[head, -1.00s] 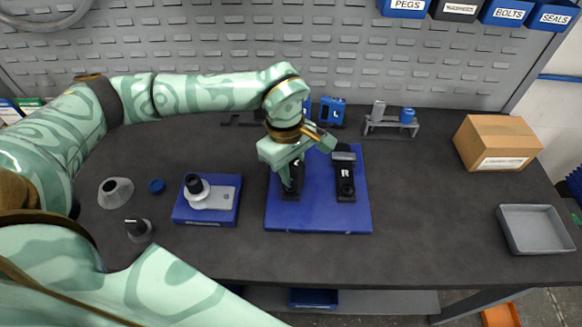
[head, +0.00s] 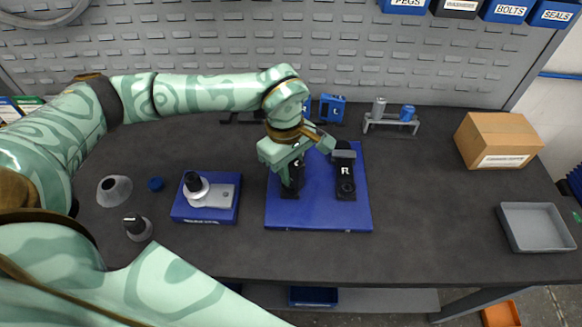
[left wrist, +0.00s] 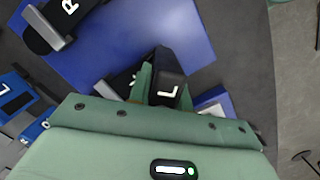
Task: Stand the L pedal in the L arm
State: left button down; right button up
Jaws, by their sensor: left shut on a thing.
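My left gripper (head: 290,180) is shut on the black L pedal (left wrist: 168,88), whose white L faces the left wrist camera. In the head view the fingers hide most of the pedal. The black L arm (head: 289,195) lies on the left of the blue mat (head: 320,215), under the gripper and partly covered. I cannot tell whether pedal and arm touch. The R arm (head: 346,190) lies to the right on the mat with a grey-edged pedal (head: 343,153) across its far end. The R arm also shows in the left wrist view (left wrist: 40,32). My right gripper is out of view.
A blue tray (head: 190,216) with a grey fixture stands left of the mat. Blue holders (head: 332,108) and a grey rack (head: 392,125) stand behind. The table right of the mat is clear up to a grey bin (head: 537,228).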

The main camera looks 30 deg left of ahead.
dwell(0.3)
pick_arm(q)
jog(key=c, duration=1.2)
grip_release()
